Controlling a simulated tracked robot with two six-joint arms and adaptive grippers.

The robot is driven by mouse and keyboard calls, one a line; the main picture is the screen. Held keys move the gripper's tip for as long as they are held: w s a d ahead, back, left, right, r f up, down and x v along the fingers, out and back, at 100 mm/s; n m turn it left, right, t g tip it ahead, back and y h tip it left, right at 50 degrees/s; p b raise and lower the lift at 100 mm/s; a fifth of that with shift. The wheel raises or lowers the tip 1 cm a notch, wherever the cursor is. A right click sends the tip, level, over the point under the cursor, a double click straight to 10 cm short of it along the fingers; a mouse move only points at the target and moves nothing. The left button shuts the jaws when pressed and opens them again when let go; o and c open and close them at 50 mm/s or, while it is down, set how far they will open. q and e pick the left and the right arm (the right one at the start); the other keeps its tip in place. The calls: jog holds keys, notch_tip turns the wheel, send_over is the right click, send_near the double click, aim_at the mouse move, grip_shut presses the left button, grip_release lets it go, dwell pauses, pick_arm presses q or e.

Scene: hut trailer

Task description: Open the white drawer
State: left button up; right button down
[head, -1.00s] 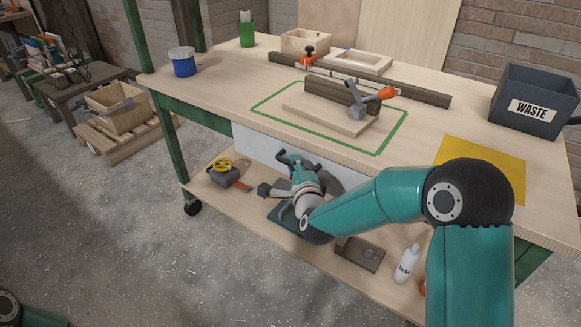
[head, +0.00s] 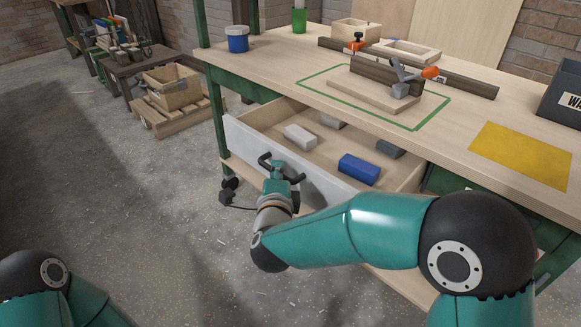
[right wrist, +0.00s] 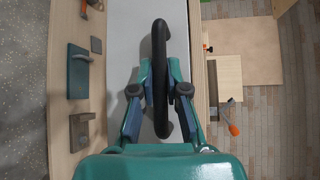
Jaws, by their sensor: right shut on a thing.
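The white drawer (head: 240,143) is pulled out from under the workbench top in the head view. Its inside shows a pale block (head: 300,136), a blue block (head: 359,169) and grey blocks (head: 389,148). My right gripper (head: 275,164) is at the drawer's front. In the right wrist view, its fingers (right wrist: 160,90) are closed around the dark drawer handle (right wrist: 160,45), with the white front (right wrist: 130,50) behind it. Part of the drawer front is hidden by my right arm. My left gripper is out of view; only part of my left arm shows at the lower left.
The workbench top (head: 290,75) carries a clamped wooden piece (head: 385,78), a yellow sheet (head: 520,155), a blue-and-white tub (head: 237,39) and a dark waste bin (head: 565,95). A wooden crate (head: 172,88) stands on a pallet at left. The floor in front is clear.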

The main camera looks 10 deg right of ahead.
jog(key=s+a, duration=0.4)
jog(key=a, duration=0.1)
jog(key=shift+f+b, duration=0.3)
jog(key=shift+b, duration=0.15)
jog(key=c, duration=1.2)
grip_release()
jog(key=shift+r, duration=0.1)
jog(key=shift+r, duration=0.1)
jog(key=s, duration=0.5)
jog(key=s+a+r, duration=0.1)
jog(key=s, duration=0.1)
jog(key=shift+s, duration=0.2)
